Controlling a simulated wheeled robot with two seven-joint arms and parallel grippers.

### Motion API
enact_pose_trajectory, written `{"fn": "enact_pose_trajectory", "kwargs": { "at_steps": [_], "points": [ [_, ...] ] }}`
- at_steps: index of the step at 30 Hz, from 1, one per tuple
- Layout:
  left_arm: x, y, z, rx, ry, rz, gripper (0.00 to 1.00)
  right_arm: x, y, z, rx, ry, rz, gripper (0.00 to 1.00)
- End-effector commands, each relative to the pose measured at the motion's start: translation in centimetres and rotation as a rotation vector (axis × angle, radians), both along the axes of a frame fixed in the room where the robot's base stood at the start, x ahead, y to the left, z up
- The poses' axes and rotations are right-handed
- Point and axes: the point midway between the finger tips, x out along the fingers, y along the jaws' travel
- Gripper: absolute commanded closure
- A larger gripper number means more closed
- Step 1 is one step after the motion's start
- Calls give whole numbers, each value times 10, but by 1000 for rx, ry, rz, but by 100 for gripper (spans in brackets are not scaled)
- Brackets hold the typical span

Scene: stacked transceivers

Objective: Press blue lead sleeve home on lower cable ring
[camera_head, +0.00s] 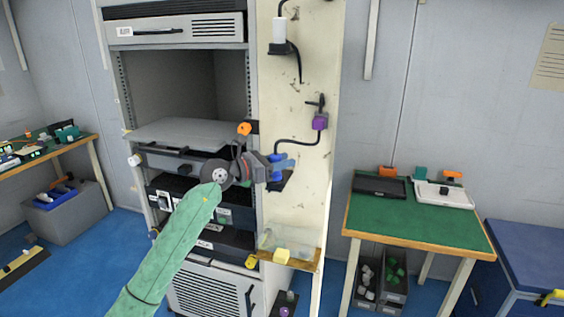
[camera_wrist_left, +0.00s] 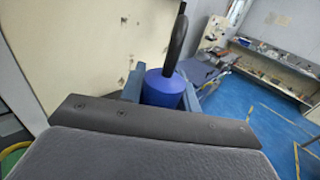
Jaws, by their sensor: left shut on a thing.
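The blue lead sleeve (camera_head: 276,168) is between the fingers of my left gripper (camera_head: 279,165), in front of the cream panel beside the rack. In the left wrist view the blue sleeve (camera_wrist_left: 162,88) sits between the two blue-grey fingertips of my left gripper (camera_wrist_left: 161,90), with a black cable rising from its top. The cable arcs up to a purple fitting (camera_head: 320,122) on the panel. A dark bracket (camera_head: 281,182) shows just below the sleeve. The lower cable ring is not clearly visible, so I cannot tell how the sleeve sits on it. My right gripper is not in view.
The cream panel (camera_head: 295,215) carries a white cylinder (camera_head: 279,30) on an upper bracket and a clear bin (camera_head: 288,240) with a yellow block (camera_head: 281,256) at its front. A rack (camera_head: 180,131) stands left. A green-topped table (camera_head: 418,222) is right, with open floor between.

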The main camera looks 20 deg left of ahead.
Motion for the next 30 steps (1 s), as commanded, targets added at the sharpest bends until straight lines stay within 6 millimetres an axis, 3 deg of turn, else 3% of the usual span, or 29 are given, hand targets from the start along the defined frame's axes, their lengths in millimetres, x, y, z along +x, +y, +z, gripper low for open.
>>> {"fn": "enact_pose_trajectory", "kwargs": {
  "at_steps": [30],
  "points": [
    [0,0,-8,0,0,-1,92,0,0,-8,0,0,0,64]
  ]
}}
